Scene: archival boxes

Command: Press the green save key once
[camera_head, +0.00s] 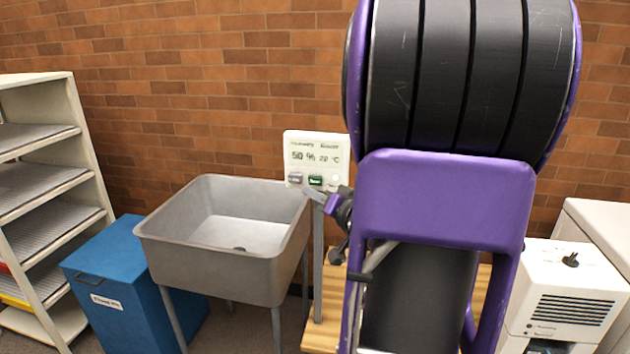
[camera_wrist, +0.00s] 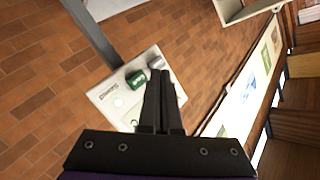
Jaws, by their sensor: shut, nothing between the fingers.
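My gripper (camera_wrist: 160,74) is shut and empty. In the head view my gripper (camera_head: 307,192) is just below the keys. I cannot tell whether it touches the panel.
A grey sink (camera_head: 175,231) on legs stands left of the panel, with a blue bin (camera_head: 105,290) and a shelf unit (camera_head: 85,150) farther left. A wooden bench (camera_head: 325,300) is partly hidden behind my arm. A white vented machine (camera_head: 570,300) is at right.

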